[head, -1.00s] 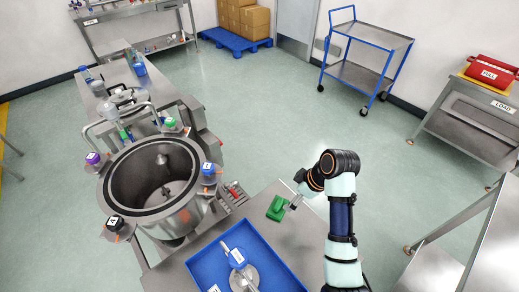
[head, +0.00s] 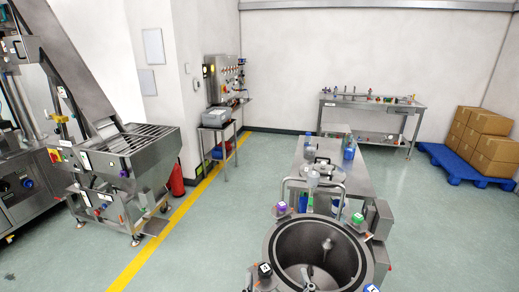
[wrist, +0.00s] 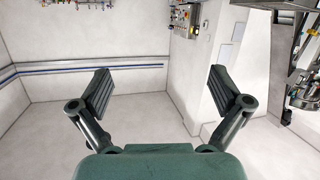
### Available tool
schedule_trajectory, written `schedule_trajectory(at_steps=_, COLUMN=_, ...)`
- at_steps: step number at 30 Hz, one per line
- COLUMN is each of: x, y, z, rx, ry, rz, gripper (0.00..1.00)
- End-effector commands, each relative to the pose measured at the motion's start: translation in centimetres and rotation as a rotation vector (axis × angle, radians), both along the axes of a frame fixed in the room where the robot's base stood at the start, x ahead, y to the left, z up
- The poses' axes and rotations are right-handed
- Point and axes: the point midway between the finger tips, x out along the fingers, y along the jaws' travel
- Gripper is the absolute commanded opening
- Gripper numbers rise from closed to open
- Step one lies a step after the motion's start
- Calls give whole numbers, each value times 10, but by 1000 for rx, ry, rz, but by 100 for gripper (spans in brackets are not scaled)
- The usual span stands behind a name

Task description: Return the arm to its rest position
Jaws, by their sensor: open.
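My gripper (wrist: 160,95) shows in the wrist view with its two dark fingers spread wide apart. Nothing is between the fingers, and the gripper touches nothing. Beyond it the wrist view shows pale walls and floor. My arm and gripper are outside the head view.
In the head view an open steel vessel (head: 271,245) with coloured knobs stands at the lower right. A hopper machine (head: 125,150) stands at left. A steel bench (head: 365,105) and boxes on a blue pallet (head: 455,168) are at the back. Floor between hopper and vessel is clear.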

Motion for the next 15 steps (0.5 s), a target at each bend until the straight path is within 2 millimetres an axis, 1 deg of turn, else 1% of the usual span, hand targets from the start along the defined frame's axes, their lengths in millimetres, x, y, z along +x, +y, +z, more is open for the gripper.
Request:
schedule_trajectory(at_steps=1, x=-5, y=29, z=16, rx=26, ry=-62, rz=33, gripper=100)
schedule_trajectory(at_steps=2, x=-8, y=44, z=26, rx=46, ry=-101, rz=51, gripper=100)
schedule_trajectory(at_steps=3, x=-14, y=64, z=39, rx=76, ry=-152, rz=75, gripper=100)
schedule_trajectory(at_steps=4, x=-21, y=76, z=46, rx=95, ry=-182, rz=92, gripper=100)
schedule_trajectory(at_steps=5, x=-32, y=69, z=21, rx=92, ry=-105, rz=75, gripper=100)
schedule_trajectory(at_steps=6, x=-48, y=67, z=-1, rx=92, ry=-32, rz=70, gripper=100)
schedule_trajectory(at_steps=8, x=-73, y=66, z=-30, rx=94, ry=71, rz=65, gripper=100)
schedule_trajectory(at_steps=9, x=-91, y=66, z=-48, rx=95, ry=139, rz=61, gripper=100)
schedule_trajectory(at_steps=11, x=-120, y=66, z=-75, rx=96, ry=244, rz=57, gripper=100)
schedule_trajectory(at_steps=12, x=-114, y=66, z=-29, rx=96, ry=226, rz=58, gripper=100)
schedule_trajectory(at_steps=14, x=-113, y=65, z=0, rx=96, ry=224, rz=57, gripper=100)
schedule_trajectory(at_steps=15, x=-112, y=65, z=18, rx=96, ry=224, rz=57, gripper=100)
